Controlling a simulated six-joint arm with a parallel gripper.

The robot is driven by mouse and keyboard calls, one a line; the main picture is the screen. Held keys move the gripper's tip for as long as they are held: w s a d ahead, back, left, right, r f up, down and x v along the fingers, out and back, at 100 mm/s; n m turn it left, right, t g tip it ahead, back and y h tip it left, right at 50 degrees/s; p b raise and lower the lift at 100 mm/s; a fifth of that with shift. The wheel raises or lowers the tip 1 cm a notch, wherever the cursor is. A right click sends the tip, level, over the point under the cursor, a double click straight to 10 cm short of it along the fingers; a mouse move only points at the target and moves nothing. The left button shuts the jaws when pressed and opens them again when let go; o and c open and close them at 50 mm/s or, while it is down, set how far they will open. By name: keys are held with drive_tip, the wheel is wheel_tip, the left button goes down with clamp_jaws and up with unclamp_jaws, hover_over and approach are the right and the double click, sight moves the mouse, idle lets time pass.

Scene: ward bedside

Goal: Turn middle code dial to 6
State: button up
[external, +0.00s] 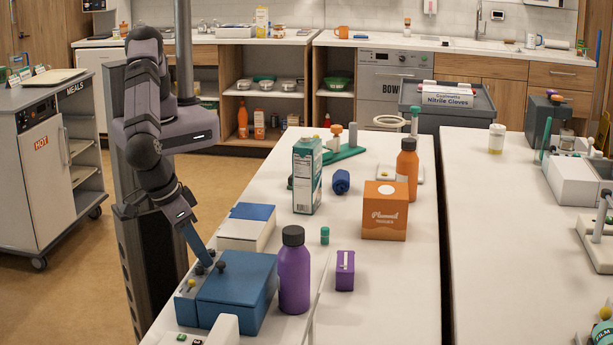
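A blue box (238,292) stands at the near left end of the white table. A lighter blue-grey strip along its left side carries small dark knobs and a yellow button (191,283). These knobs may be the code dials, but I cannot tell which is the middle one, and no numbers are readable. My gripper (203,262) points down at the back of this strip, close to the knobs. I cannot tell whether it touches one. Its fingers are too small and overlapped to show whether they are open or shut.
A purple bottle (294,272) stands close right of the blue box, with a small purple box (345,271) beyond. A white box with a blue lid (247,230) stands behind. A carton (307,177) and an orange box (385,211) stand farther back. The table's right front is mostly clear.

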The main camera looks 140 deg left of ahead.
drive_tip(key=shift+w+r+n, duration=0.1)
drive_tip(key=shift+r+n, duration=0.05)
drive_tip(key=shift+n, duration=0.15)
drive_tip(key=b+v, duration=0.3)
drive_tip(key=v, duration=0.4)
drive_tip(key=s+f+m, duration=0.1)
drive_tip(key=f+m, duration=0.1)
drive_tip(key=m, duration=0.3)
drive_tip(key=s+d+f+m+h, duration=0.1)
drive_tip(key=f+m, duration=0.2)
drive_tip(key=m, duration=0.2)
drive_tip(key=s+d+f+m, duration=0.1)
drive_tip(key=f+m, duration=0.1)
drive_tip(key=m, duration=0.4)
drive_tip(key=shift+s+d+f+h, duration=0.2)
drive_tip(key=shift+s+f+h, duration=0.1)
drive_tip(key=shift+h, duration=0.1)
drive_tip(key=s+a+f+m+g+b, duration=0.1)
drive_tip(key=s+a+f+b, duration=0.1)
drive_tip(key=s, duration=0.6)
drive_tip(key=s+a+f+m+g+h+b, duration=0.1)
drive_tip(key=s+a+b, duration=0.3)
drive_tip(key=s, duration=0.5)
drive_tip(key=s+a+f+m+g+h+b, duration=0.1)
drive_tip(key=s+a+f+b, duration=0.2)
drive_tip(key=s, duration=0.5)
drive_tip(key=shift+s+a+f+m, duration=0.4)
drive_tip(key=shift+a+f, duration=0.05)
drive_tip(key=shift+a, duration=0.55)
